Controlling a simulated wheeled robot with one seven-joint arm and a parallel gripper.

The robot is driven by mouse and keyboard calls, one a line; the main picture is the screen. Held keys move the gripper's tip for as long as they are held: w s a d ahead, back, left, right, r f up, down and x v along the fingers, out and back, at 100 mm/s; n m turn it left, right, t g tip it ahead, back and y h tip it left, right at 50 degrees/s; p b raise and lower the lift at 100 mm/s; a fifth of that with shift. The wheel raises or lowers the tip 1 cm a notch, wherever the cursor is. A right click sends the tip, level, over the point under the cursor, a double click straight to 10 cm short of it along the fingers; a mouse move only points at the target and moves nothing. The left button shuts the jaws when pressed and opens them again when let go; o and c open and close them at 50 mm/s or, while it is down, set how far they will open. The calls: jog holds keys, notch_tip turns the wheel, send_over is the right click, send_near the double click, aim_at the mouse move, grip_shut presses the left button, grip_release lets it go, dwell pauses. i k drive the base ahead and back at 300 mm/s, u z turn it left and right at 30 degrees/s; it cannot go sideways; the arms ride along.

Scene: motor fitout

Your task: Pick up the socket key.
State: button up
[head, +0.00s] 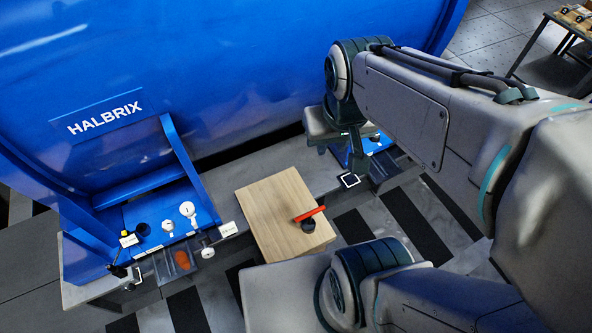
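An orange-red bar (310,213) with a dark round piece (308,226) beside or under it lies on a wooden board; this looks like the socket key. I cannot tell whether the two pieces are joined. My gripper (339,158) hangs from the wrist, above and to the right of the board in the picture, well apart from the bar. Its two dark fingers look spread, with nothing visible between them. The fingertips are small and partly lost against the blue and dark parts behind.
The wooden board (268,207) stands before a large blue housing (230,70). A blue bracket (150,208) at left carries white and black parts. An orange oval piece (182,260) lies below it. A dark-rimmed white square (349,180) is right of the board.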

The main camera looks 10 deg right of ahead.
aim_at(308, 224)
jog(key=k, duration=0.5)
jog(key=u, duration=3.05)
jog(key=i, duration=0.55)
jog(key=z, duration=3.2)
jog(key=i, duration=0.5)
jog(key=z, duration=0.05)
